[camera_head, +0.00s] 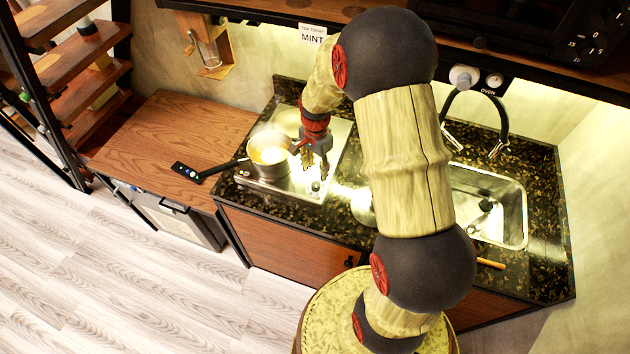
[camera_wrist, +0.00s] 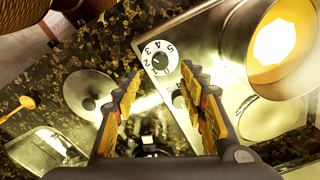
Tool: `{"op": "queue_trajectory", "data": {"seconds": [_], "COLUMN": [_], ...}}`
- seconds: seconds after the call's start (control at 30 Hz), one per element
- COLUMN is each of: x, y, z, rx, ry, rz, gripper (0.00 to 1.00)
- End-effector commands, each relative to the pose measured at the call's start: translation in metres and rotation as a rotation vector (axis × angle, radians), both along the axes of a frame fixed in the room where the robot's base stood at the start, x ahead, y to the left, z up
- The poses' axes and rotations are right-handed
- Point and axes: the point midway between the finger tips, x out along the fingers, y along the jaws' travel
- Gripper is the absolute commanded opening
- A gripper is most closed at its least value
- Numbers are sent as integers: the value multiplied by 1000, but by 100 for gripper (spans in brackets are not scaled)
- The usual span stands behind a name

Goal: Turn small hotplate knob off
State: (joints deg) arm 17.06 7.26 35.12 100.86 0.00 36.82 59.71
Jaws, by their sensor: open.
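The silver hotplate (camera_head: 300,188) sits on the dark speckled counter, with a pot (camera_head: 268,158) on its near burner. A small dark knob (camera_head: 316,186) shows at its front right. In the wrist view, a white numbered dial with a dark centre, the knob (camera_wrist: 160,58), is on the plate beside the pot (camera_wrist: 272,35). My gripper (camera_head: 316,168) is over the hotplate, right of the pot and close to the knob. In the wrist view my gripper (camera_wrist: 160,72) is open and empty, its fingertips either side of the dial. Contact and the exact knob setting cannot be told.
A round metal lid (camera_wrist: 92,94) lies beside the hotplate. The sink (camera_head: 490,205) is at the right under the tap.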

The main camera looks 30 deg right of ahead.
Motion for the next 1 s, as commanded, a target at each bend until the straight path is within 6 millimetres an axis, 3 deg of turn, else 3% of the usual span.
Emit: {"op": "queue_trajectory", "data": {"seconds": [0.17,0.6,1.0], "x": [0,0,0], "y": [0,0,0], "z": [-10,-69,-77], "rx": [0,-2,-2], "ry": [1,0,-3], "rz": [-30,-27,-26], "gripper": [42,42,42]}}
